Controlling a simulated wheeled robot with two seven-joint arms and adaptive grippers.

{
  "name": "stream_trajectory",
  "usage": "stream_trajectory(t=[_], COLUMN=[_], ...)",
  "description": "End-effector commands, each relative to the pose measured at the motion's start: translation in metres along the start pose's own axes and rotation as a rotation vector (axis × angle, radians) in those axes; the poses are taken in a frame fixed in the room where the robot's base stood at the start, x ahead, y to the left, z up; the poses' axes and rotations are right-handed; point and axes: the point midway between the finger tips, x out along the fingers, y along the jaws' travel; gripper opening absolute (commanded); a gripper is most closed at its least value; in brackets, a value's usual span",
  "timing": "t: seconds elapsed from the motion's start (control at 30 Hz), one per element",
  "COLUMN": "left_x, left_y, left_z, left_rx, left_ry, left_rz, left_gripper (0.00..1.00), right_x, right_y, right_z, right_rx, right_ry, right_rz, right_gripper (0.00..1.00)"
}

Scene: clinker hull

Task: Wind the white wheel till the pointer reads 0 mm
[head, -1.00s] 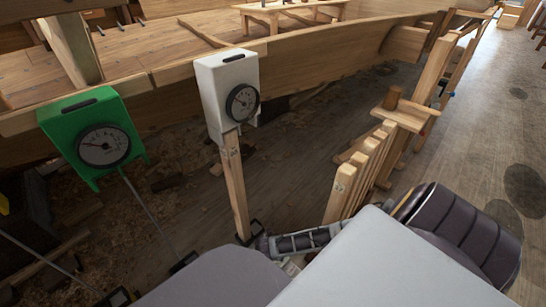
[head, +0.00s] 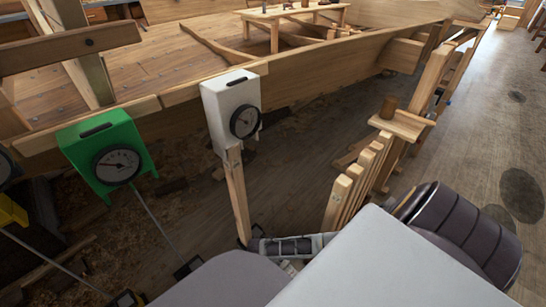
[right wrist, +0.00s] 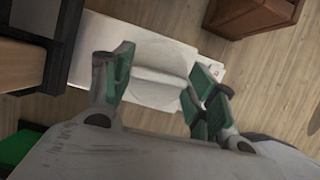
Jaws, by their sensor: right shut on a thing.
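A white box (head: 213,113) with a round black dial (head: 244,123) stands on a wooden post in the head view. The dial's pointer is too small for me to read in mm. In the right wrist view a pale round wheel (right wrist: 165,50) with a raised white bar across it shows against a white panel (right wrist: 88,62). My right gripper (right wrist: 160,76) has its green-padded fingers on either side of the bar and is shut on it. In the head view my grey arm covers the bottom and hides the wheel. My left gripper is not in view.
A green box (head: 88,158) with a similar dial stands on a thin rod to the left. Part of a yellow box (head: 10,212) shows at the left edge. A wooden hull (head: 320,70) runs behind.

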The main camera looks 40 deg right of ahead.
Motion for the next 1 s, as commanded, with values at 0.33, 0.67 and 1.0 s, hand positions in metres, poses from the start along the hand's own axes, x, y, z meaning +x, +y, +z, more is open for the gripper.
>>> stream_trajectory(t=[0.33,0.67,1.0], left_x=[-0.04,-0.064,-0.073], left_y=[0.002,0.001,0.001], left_z=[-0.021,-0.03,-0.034], left_rx=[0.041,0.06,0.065], left_ry=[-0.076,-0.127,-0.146], left_rz=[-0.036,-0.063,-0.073], left_gripper=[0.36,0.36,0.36], right_x=[-0.002,-0.001,0.001], right_y=[0.001,0.001,0.002], right_z=[-0.001,0.0,0.0], right_rx=[0.225,0.453,0.58], right_ry=[0.003,0.0,0.0], right_rz=[-0.095,-0.191,-0.243], right_gripper=[0.33,0.33,0.33])
